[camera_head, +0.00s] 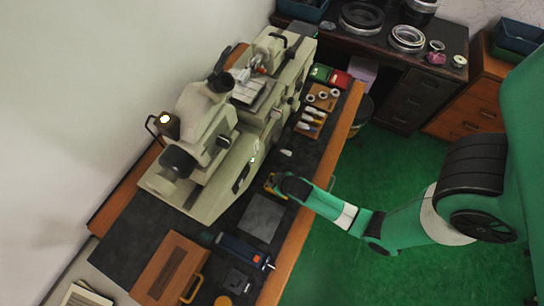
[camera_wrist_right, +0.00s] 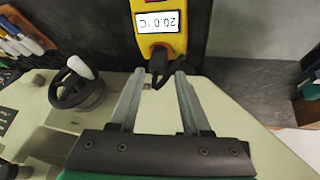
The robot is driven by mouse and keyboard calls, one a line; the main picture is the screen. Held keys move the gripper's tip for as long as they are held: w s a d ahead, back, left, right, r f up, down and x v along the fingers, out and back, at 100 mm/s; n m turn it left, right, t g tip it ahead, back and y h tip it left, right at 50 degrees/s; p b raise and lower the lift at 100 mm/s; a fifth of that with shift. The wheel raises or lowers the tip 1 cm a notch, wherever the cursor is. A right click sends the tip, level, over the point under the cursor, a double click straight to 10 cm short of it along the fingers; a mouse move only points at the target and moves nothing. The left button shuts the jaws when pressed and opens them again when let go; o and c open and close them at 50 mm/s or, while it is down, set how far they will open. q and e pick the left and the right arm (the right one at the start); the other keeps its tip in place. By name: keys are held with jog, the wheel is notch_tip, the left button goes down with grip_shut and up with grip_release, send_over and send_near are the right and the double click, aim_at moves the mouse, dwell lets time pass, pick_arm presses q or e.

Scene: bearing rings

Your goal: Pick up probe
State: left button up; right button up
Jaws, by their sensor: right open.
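A yellow handheld device (camera_wrist_right: 158,24) with a lit display reading 20.0 °C upside down is at the top middle of the right wrist view. I take it to be the probe. A dark tip or cable end (camera_wrist_right: 159,64) extends from its near end toward my right gripper (camera_wrist_right: 160,76). My right gripper is open, with its fingertips on either side of that dark end. I cannot tell whether they touch it. In the head view, the yellow device (camera_head: 269,182) shows partly beside my right gripper (camera_head: 279,184) on the bench. My left gripper is not in view.
A large beige machine (camera_head: 205,130) stands along the wall side of the bench. A grey plate (camera_head: 262,217), a blue cylindrical tool (camera_head: 240,250) and a wooden box (camera_head: 170,268) lie nearer the camera. Several pens (camera_wrist_right: 20,42) and a dark round part (camera_wrist_right: 76,90) are at left in the wrist view.

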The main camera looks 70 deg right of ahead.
jog(key=b+x, duration=0.1)
jog(key=x, duration=0.3)
jog(key=shift+w+d+f, duration=0.1)
jog(key=shift+f, duration=0.1)
jog(key=shift+c, duration=0.2)
grip_shut()
